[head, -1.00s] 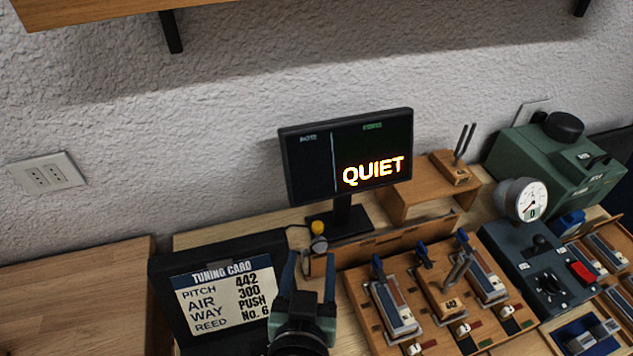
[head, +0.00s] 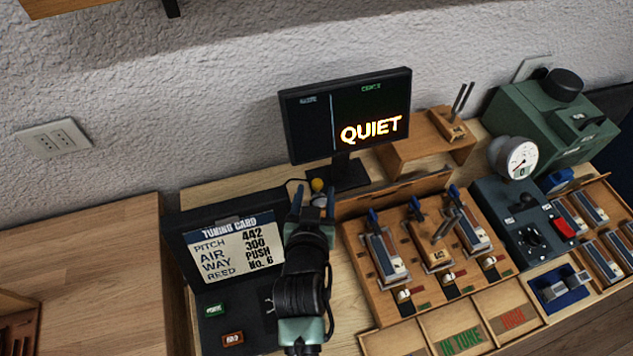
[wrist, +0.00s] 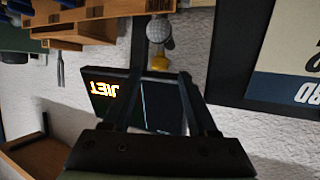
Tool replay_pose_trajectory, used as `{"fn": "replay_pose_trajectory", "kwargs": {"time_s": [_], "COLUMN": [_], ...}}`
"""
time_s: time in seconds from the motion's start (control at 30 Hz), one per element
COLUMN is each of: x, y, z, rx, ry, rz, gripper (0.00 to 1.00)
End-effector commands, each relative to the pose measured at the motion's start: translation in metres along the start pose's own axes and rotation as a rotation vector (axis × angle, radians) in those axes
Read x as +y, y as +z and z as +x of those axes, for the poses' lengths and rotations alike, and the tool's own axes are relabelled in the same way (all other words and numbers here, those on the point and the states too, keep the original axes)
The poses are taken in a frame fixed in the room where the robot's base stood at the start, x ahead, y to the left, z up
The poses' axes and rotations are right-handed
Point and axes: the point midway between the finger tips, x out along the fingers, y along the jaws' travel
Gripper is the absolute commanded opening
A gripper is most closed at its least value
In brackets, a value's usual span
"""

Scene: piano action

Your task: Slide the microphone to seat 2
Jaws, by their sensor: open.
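The microphone (head: 318,199), a small grey ball head, stands at the back of the bench, left of the monitor's foot. A yellow knob (head: 317,185) shows just behind it. In the wrist view, the grey mesh head (wrist: 159,31) and the yellow part (wrist: 160,61) appear upside down, beyond my fingertips. My gripper (head: 314,194) is open and empty, its fingers pointing toward the back of the bench. In the head view the microphone shows between the fingers; the wrist view shows no contact. The microphone's lower part is hidden, and I cannot make out a seat 2 mark.
The monitor (head: 290,120) reading QUIET stands close behind and right. The tuning card (head: 237,252) is at left. A wooden rack (head: 365,290) with reed units lies right of my arm. A wooden riser (head: 405,158) and a green machine (head: 540,120) stand farther right.

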Motion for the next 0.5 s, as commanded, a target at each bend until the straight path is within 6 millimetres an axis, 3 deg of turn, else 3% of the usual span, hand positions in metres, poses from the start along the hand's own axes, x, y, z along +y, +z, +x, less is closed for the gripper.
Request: {"fn": "replay_pose_trajectory", "kwargs": {"time_s": [0.2, 0.5], "x": [0.001, 0.001], "y": [-0.001, 0.000], "z": [0.024, 0.032], "rx": [0.001, 0.001], "ry": [0.001, 0.001], "rz": [0.001, 0.001], "gripper": [0.59, 0.59]}}
